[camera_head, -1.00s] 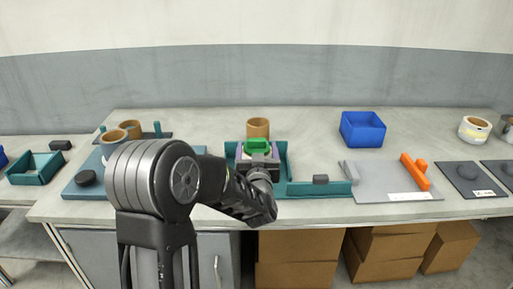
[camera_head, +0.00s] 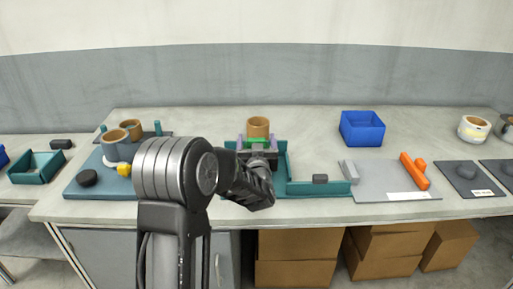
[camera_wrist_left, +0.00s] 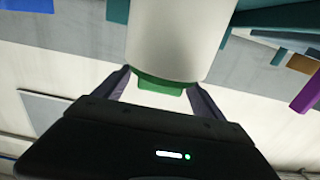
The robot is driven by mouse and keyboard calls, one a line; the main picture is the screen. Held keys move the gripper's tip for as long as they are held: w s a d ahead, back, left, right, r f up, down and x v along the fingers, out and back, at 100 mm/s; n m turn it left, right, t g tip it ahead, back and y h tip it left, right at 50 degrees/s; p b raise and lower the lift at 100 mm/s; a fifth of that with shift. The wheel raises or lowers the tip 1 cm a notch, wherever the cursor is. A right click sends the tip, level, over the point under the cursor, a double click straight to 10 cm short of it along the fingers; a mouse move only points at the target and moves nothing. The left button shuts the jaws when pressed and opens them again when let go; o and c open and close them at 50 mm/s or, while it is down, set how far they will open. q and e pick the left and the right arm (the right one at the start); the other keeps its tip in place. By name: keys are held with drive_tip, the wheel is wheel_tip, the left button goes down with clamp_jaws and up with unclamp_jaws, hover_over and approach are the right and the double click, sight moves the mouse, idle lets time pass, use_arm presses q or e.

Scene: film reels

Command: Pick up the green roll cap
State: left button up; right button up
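The green roll cap (camera_head: 258,141) shows in the head view as a thin green band in front of an upright tan roll (camera_head: 257,127). My left gripper (camera_head: 257,143) is at the cap, with purple-grey fingers spread on both sides of it. In the left wrist view, the green cap (camera_wrist_left: 160,85) shows beneath the end of a pale cylinder (camera_wrist_left: 180,38), between my left fingers (camera_wrist_left: 158,85). The fingers stand wide apart; contact with the cap is not clear. My gripper and arm hide part of the cap. My right gripper is out of view.
A teal tray (camera_head: 310,188) lies around the work spot. A blue bin (camera_head: 362,128) stands at the back right. A grey mat (camera_head: 385,182) with an orange piece (camera_head: 414,171) lies to the right. A teal board (camera_head: 95,187) with rolls is at the left.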

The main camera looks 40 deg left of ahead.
sight(257, 138)
use_arm(q)
drive_tip(key=c, duration=1.4)
wheel_tip(257, 138, up, 10)
